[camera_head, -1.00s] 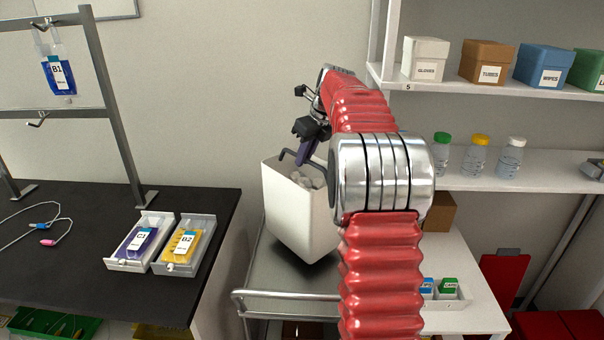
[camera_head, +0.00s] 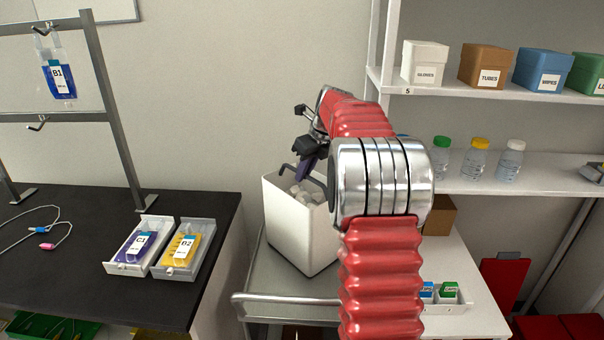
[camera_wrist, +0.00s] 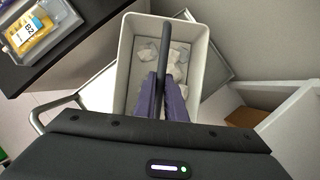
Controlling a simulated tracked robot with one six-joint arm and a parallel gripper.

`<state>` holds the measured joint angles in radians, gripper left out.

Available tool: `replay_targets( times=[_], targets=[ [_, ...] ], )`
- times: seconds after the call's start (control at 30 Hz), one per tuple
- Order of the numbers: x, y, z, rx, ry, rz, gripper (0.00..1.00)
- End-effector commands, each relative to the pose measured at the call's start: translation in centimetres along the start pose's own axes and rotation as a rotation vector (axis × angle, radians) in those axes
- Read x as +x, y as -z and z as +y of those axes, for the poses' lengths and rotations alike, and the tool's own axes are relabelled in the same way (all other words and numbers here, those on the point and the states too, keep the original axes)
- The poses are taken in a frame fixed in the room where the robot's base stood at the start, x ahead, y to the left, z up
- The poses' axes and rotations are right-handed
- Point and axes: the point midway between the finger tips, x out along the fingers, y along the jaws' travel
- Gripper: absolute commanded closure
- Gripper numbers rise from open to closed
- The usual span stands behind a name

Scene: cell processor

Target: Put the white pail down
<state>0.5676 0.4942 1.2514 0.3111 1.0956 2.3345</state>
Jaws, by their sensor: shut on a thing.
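The white pail (camera_head: 297,236) is a tall square bin with pale crumpled pieces inside. In the head view it is upright over the metal trolley top (camera_head: 262,285), left of my arm; I cannot tell for sure whether its base touches. My gripper (camera_head: 311,170) is above the pail's opening, shut on its dark handle. In the wrist view the pail (camera_wrist: 193,75) opens toward the camera, and the purple fingers of my gripper (camera_wrist: 163,98) pinch the dark handle bar (camera_wrist: 165,40) that spans it. My arm hides the pail's right side in the head view.
A black bench (camera_head: 75,265) with trays of bags C1 (camera_head: 138,246) and B2 (camera_head: 184,247) stands left. The trolley has a raised rail (camera_head: 285,297) in front. Shelves (camera_head: 480,92) with boxes and bottles stand right. A white surface with a small tray (camera_head: 447,294) lies right of my arm.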

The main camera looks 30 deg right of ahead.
Motion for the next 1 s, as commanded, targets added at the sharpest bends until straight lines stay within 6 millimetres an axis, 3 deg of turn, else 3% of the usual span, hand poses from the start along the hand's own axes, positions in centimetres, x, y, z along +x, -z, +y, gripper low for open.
replay_targets(
  times=[0.07,0.1,0.33,0.67,0.87,1.0],
  targets=[
    [0.1,0.0,0.0,0.000,0.000,-0.001,1.00],
    [0.1,0.1,0.0,0.000,0.000,0.000,0.87],
    [0.1,0.1,0.0,0.000,0.000,0.000,0.71],
    [-0.2,0.0,0.0,0.000,0.000,0.000,0.71],
    [-2.1,-0.1,-0.1,0.000,0.002,-0.002,0.71],
    [-4.3,-0.1,-0.1,0.000,0.002,-0.003,0.71]
  ],
)
